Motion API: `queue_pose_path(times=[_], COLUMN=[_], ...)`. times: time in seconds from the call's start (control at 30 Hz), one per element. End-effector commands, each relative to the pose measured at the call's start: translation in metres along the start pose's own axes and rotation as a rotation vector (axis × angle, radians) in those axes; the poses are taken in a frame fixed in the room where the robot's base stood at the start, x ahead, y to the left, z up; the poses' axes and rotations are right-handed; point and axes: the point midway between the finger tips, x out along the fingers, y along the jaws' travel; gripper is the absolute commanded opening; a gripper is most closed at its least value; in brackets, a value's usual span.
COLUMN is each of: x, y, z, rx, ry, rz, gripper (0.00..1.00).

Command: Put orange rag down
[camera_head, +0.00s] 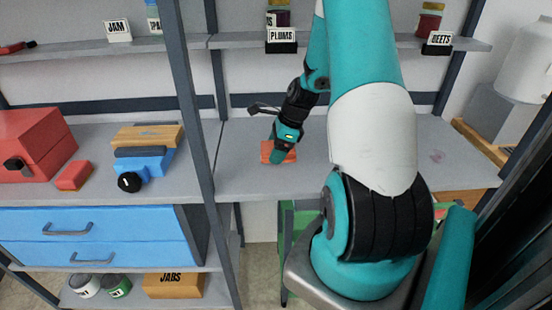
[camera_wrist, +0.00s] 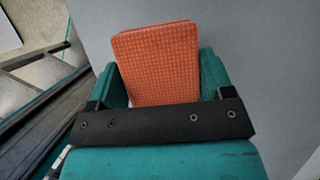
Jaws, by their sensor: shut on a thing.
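The orange rag (camera_wrist: 158,62) is a folded, textured rectangle. In the wrist view it sits between the two teal fingers of my gripper (camera_wrist: 163,85), which is shut on it. In the head view my gripper (camera_head: 278,156) points down at the middle grey shelf, with the orange rag (camera_head: 268,151) at its tip. The rag is at or just above the shelf surface (camera_head: 350,165); I cannot tell whether it touches. Part of the rag is hidden behind the gripper.
Grey shelf posts (camera_head: 190,100) stand left of my arm. Beyond them are a red box (camera_head: 38,140), a small red block (camera_head: 73,176) and a blue tool (camera_head: 147,165). Labelled jars line the upper shelf. A white container (camera_head: 525,60) stands at right. The shelf around the rag is clear.

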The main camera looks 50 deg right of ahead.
Motion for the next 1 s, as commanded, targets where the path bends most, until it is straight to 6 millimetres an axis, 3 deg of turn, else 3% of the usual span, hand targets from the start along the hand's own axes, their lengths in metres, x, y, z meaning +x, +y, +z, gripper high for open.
queue_pose_path(times=[0.3, 0.67, 0.7, 0.77, 1.0], x=[0.036, 0.040, 0.039, 0.038, 0.038], y=[0.001, 0.000, 0.000, 0.000, 0.000], z=[-0.014, -0.015, -0.015, -0.015, -0.015], rx=[-0.001, -0.002, -0.003, -0.002, -0.002], ry=[0.000, 0.000, 0.000, 0.000, 0.000], rz=[0.003, 0.001, 0.001, 0.001, 0.001], gripper=[0.48, 0.48, 0.83, 0.97, 0.99])
